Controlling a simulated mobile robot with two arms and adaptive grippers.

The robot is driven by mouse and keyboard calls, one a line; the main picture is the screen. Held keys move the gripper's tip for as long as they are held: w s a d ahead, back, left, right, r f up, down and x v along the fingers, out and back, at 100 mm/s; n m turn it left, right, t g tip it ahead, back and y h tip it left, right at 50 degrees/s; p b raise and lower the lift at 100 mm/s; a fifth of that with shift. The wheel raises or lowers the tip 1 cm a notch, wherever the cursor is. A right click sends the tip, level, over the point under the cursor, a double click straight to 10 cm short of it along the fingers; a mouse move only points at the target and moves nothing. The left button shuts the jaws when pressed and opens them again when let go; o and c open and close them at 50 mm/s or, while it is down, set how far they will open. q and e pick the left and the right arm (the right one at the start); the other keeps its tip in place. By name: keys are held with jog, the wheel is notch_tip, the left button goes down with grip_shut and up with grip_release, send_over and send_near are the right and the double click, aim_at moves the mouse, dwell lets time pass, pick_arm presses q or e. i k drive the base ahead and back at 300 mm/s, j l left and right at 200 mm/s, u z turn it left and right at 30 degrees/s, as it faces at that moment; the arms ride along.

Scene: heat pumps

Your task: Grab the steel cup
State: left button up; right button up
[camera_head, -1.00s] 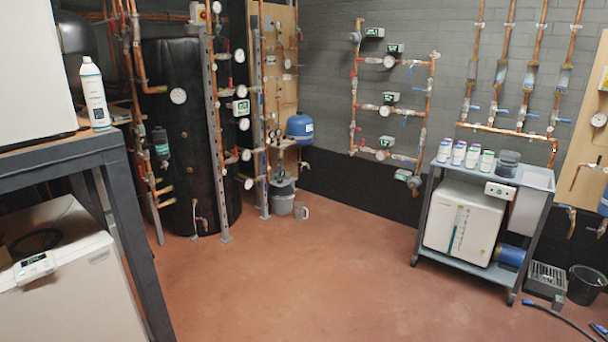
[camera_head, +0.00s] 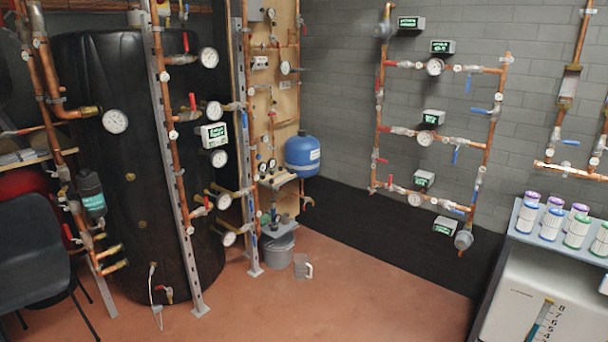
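A small grey cup with a handle (camera_head: 302,267) stands on the red-brown floor near the back wall, just right of a grey bucket (camera_head: 278,250). It looks metallic, and is the only cup I can make out; its handle points to the right. It stands apart from the bucket, below the blue pressure vessel. Neither of my grippers shows in the head view.
A black insulated tank (camera_head: 125,170) with copper pipes and a metal post (camera_head: 172,150) stands left. A blue vessel (camera_head: 302,155) hangs above the bucket. A cart (camera_head: 545,270) with several small bottles stands right. A dark chair (camera_head: 35,240) is at far left. The middle floor is clear.

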aim_at(285, 219)
jog(key=i+u, duration=0.1)
jog(key=i, duration=0.55)
jog(key=i+l, duration=0.1)
jog(key=i, duration=0.5)
jog(key=i+l+u, duration=0.15)
jog(key=i, duration=0.5)
jog(key=i+l+u, duration=0.5)
jog(key=i+l, duration=0.25)
jog(key=i, duration=0.05)
